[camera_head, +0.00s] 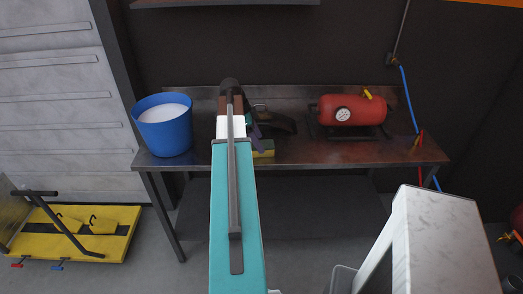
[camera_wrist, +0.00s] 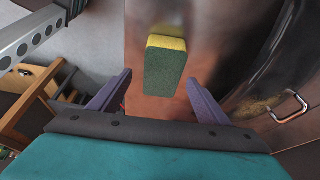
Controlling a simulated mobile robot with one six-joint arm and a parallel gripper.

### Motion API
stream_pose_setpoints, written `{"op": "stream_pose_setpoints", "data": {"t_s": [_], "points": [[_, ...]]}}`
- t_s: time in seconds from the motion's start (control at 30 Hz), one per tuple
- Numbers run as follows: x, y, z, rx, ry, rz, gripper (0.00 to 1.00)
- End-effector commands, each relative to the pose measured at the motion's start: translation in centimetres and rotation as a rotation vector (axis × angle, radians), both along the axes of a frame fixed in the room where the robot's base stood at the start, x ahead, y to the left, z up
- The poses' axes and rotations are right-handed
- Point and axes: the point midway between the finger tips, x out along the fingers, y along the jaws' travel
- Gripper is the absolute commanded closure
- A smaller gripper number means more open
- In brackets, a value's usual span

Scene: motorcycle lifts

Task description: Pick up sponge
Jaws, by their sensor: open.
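The sponge is a small block, yellow on one side and green on the other. In the wrist view the sponge (camera_wrist: 166,68) lies on the bench top, in line with the gap between my fingers. In the head view only part of the sponge (camera_head: 264,153) shows, beside the end of my arm. My gripper (camera_wrist: 158,82) is open and empty, with a purple finger to either side of the sponge's near end. Whether the fingertips reach down around it, I cannot tell. In the head view my arm hides most of the gripper.
The metal workbench (camera_head: 310,151) holds a blue bucket (camera_head: 165,133) with white contents at left and a red tank (camera_head: 345,110) with a gauge at right. A dark curved object (camera_head: 277,121) stands close to the gripper's right; a metal handle (camera_wrist: 288,108) shows there in the wrist view.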

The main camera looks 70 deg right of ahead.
Motion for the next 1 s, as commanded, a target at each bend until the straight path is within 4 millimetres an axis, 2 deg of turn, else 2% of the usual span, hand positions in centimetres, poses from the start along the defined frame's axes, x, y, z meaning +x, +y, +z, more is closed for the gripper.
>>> {"op": "stream_pose_setpoints", "data": {"t_s": [0.43,1.0], "points": [[-1.4,-0.8,-3.3,0.002,0.001,-0.002,0.30],[-1.6,-0.9,-3.7,0.000,0.000,-0.002,0.30]]}}
